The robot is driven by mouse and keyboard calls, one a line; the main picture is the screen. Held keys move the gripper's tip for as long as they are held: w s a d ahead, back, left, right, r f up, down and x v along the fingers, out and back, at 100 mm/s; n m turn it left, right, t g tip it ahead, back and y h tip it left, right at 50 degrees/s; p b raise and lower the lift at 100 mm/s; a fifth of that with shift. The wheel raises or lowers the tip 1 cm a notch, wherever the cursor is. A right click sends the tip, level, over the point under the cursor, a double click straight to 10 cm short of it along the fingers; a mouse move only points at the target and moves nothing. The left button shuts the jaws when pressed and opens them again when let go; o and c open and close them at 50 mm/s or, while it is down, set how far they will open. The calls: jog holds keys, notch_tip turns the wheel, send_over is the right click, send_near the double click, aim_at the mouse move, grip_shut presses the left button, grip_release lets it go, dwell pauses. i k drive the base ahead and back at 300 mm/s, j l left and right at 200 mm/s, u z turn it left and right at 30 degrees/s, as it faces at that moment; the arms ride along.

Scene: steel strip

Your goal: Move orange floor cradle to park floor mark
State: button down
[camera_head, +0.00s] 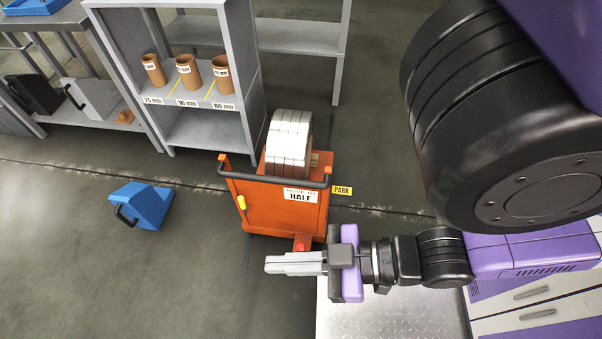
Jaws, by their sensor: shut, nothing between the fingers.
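The orange floor cradle (268,207) stands on the floor at the picture's centre, with a dark push bar along its near top edge and a label that reads HALF. A silver coil of strip (289,142) sits upright on it. A yellow park floor mark sign (342,190) shows just right of the cradle, partly beside its edge; the rest of the mark is hard to make out. My gripper (268,264) is shut and empty, pointing left, in front of the cradle's near lower side in the picture. I cannot tell whether it touches the cradle.
A blue wedge-shaped block (145,203) with a dark handle lies on the floor at left. A grey shelf (203,145) with three brown tubes stands behind the cradle. A metal plate surface (385,315) is below my arm. Floor at lower left is clear.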

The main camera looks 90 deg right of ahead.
aim_at(288, 194)
jog(key=j+z, duration=0.15)
jog(key=z, duration=0.25)
jog(key=k+j+z, duration=0.1)
jog(key=z, duration=0.3)
jog(key=k+z, duration=0.15)
jog(key=z, duration=0.25)
jog(key=k+j+z, duration=0.1)
jog(key=z, duration=0.3)
jog(key=k+j, duration=0.1)
jog(key=k, duration=0.3)
jog(key=k+j+u, duration=0.25)
jog(key=i+l, duration=0.1)
